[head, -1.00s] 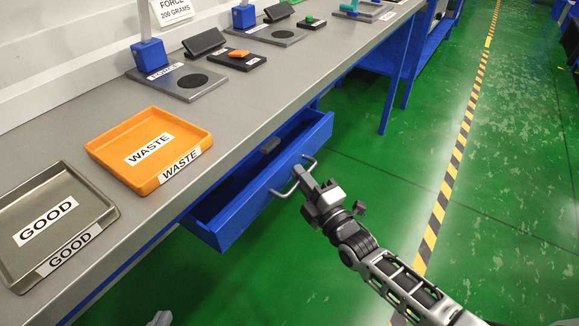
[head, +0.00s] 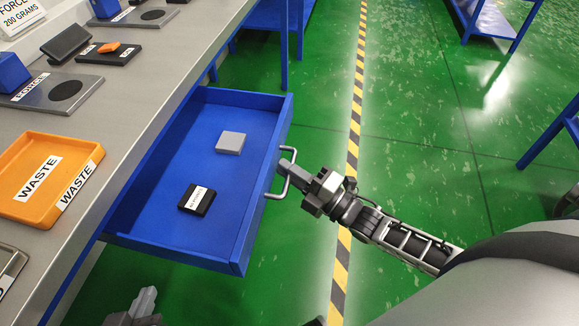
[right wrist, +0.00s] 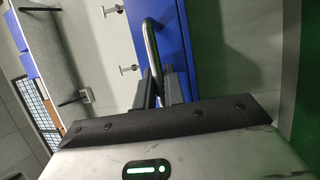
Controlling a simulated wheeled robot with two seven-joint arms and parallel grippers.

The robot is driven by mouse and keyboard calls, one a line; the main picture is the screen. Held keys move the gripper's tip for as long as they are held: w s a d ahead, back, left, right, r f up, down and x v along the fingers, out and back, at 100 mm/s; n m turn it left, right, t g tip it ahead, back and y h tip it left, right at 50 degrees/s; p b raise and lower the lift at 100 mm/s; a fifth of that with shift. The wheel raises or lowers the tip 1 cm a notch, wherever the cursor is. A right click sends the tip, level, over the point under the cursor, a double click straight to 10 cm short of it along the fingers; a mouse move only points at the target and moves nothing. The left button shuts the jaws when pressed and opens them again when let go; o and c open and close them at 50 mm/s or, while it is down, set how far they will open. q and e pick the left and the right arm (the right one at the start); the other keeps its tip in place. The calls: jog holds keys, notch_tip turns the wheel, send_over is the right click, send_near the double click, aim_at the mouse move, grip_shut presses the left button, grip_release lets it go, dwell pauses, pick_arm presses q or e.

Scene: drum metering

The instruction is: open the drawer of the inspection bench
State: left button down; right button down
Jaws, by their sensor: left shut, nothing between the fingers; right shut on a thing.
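The blue drawer (head: 165,228) of the inspection bench stands pulled well out from under the grey bench top (head: 100,185). A grey square block (head: 230,142) and a black labelled block (head: 197,199) lie apart on its floor. My right gripper (head: 290,163) is shut on the metal drawer handle (head: 279,188) at the drawer's front. The right wrist view shows the handle (right wrist: 152,45) between the fingers, against the blue drawer front (right wrist: 180,40). My left gripper (head: 146,298) is low at the bottom edge of the head view, shut and empty, clear of the drawer.
On the bench top are the orange WASTE tray (head: 45,215), a GOOD tray's corner (head: 8,265), a scale plate (head: 50,97) and an orange piece on a black pad (head: 108,54). Green floor (head: 310,90) beside the drawer is open, with a striped line (head: 355,120).

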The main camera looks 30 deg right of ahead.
jog(key=shift+s+d, duration=0.1)
jog(key=c, duration=1.8)
grip_release()
jog(key=v, duration=1.6)
